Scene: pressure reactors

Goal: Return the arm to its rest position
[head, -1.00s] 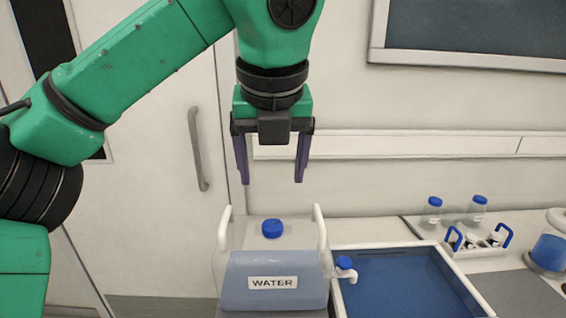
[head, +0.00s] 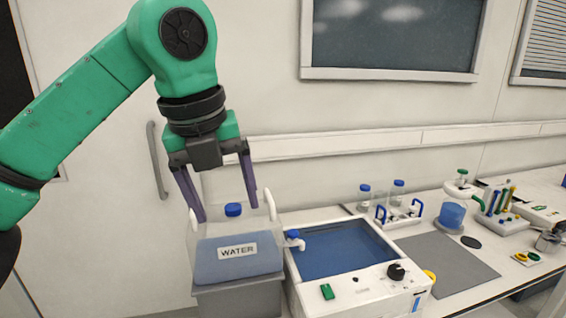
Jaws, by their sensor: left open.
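My left arm comes in from the left, green with black joints. Its left gripper (head: 224,203) points down with two dark purple fingers spread apart and nothing between them. In the picture it hangs over the water container (head: 238,268), a clear carboy with a blue cap (head: 233,210), white handles and a WATER label. The fingertips overlap the container's top in the picture; I cannot tell how close they are in depth. My right gripper does not show.
A white water bath (head: 360,295) with blue liquid stands right of the container. Behind it is a rack with blue-capped bottles (head: 398,194). Further right are a grey mat (head: 450,262), a blue flask (head: 452,215) and a tool holder (head: 500,220). A door handle (head: 157,160) is on the left.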

